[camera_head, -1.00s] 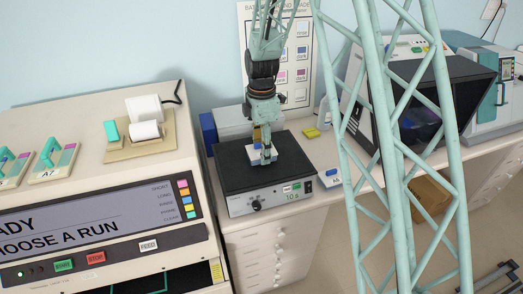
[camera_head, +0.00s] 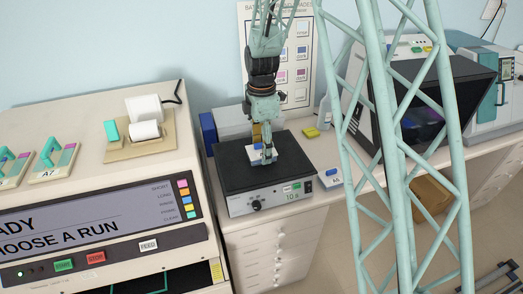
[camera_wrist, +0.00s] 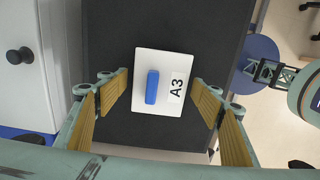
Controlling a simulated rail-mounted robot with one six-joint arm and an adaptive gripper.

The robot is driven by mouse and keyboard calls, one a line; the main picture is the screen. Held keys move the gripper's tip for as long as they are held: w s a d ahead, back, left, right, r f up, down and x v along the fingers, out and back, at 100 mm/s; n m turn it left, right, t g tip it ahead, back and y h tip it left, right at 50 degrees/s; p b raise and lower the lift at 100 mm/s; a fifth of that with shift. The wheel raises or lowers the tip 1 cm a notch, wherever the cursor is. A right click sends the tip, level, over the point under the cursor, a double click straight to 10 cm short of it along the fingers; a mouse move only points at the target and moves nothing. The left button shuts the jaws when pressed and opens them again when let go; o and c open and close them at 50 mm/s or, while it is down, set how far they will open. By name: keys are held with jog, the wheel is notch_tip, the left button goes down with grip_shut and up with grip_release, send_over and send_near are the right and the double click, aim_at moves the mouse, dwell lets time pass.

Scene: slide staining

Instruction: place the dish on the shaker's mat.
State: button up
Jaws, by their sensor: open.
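The dish (camera_wrist: 145,111) is a flat white square with a blue raised grip and an "A3" label. In the wrist view it lies flat over the shaker's black mat (camera_wrist: 108,35). In the head view the dish (camera_head: 254,154) is partly hidden behind my gripper (camera_head: 266,157), near the middle of the mat (camera_head: 233,178). In the wrist view my gripper (camera_wrist: 159,92) is open, with one yellow-padded finger on each side of the dish. The blue grip stands between the fingers, clear of both.
The shaker's front panel (camera_head: 270,199) has a knob and display. A staining machine (camera_head: 100,225) stands to the left. A small blue-topped, labelled item (camera_head: 331,177) lies right of the shaker, and a yellow item (camera_head: 311,132) lies behind it. A dark-windowed cabinet (camera_head: 440,100) stands further right.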

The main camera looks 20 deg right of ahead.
notch_tip(320, 180, up, 11)
dwell(0.7)
jog(key=shift+r, duration=0.2)
dwell(0.5)
